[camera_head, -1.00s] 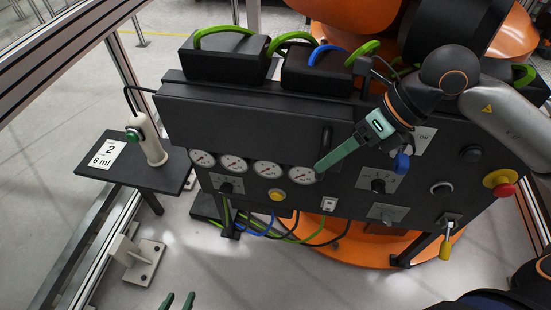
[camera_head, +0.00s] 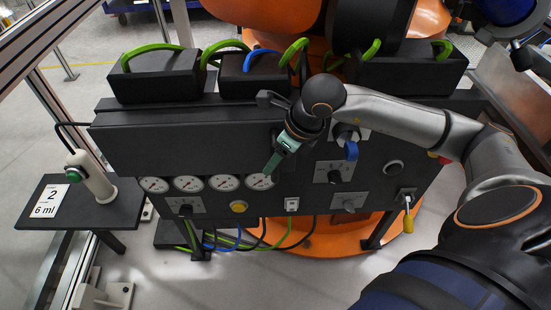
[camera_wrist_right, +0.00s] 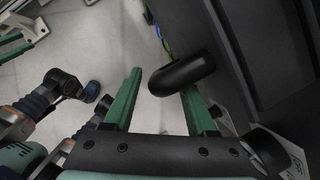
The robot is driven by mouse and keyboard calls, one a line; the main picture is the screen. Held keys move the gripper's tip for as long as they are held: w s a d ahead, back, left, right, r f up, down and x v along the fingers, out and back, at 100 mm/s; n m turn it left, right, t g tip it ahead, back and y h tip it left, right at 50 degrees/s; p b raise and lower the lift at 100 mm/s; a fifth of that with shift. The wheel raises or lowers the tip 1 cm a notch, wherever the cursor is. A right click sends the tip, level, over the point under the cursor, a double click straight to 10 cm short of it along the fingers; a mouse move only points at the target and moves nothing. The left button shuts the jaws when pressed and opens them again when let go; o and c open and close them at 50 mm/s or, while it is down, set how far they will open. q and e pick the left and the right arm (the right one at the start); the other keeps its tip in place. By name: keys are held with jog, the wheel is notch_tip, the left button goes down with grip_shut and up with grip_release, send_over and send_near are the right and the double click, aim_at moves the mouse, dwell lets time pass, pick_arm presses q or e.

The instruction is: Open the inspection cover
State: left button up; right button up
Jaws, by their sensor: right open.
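The inspection cover (camera_head: 180,147) is a long dark panel on the front of the drive unit, above a row of round gauges. It looks closed. My right gripper (camera_head: 270,170) is at its right end, coming from the right and pointing down-left. In the head view it hides the cover's black handle. In the wrist view the right gripper (camera_wrist_right: 160,100) is open, and the rounded black handle (camera_wrist_right: 183,74) shows between or just beyond its two green fingers. I cannot tell whether they touch it. My left gripper's fingers do not show in the head view.
Gauges (camera_head: 188,184), a yellow button (camera_head: 238,206) and a blue-handled switch (camera_head: 351,150) are close to the right gripper. Black boxes with green cables (camera_head: 160,74) stand on top. A side shelf (camera_head: 110,215) holds a pale handheld device (camera_head: 92,177) at left.

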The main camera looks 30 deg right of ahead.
jog(key=shift+w+a+f, duration=0.15)
jog(key=shift+f, duration=0.3)
grip_shut()
dwell(1.2)
